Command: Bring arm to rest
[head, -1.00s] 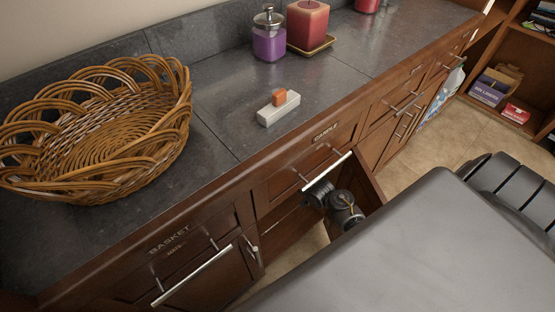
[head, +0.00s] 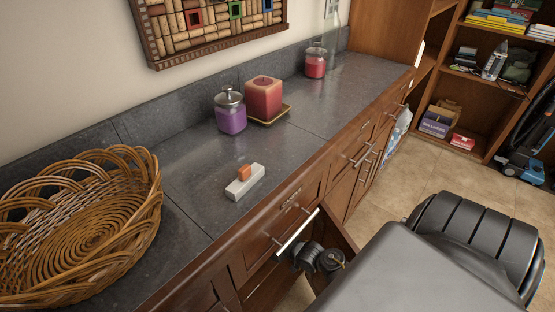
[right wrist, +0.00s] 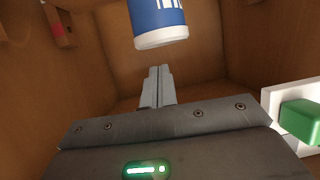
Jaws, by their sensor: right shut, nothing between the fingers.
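My right gripper shows in the right wrist view (right wrist: 158,88), with its two grey fingers together and nothing between them. It is inside a brown wooden compartment. A blue and white container (right wrist: 158,22) is just beyond and above the fingertips, apart from them in the picture. The right fingertips are hidden there. My left gripper is not in view.
A counter (head: 330,110) carries a wicker basket (head: 85,235), a purple jar (head: 231,112), a red candle (head: 263,98) and a small white block with an orange top (head: 245,182). A green and white object (right wrist: 303,122) is right of the gripper.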

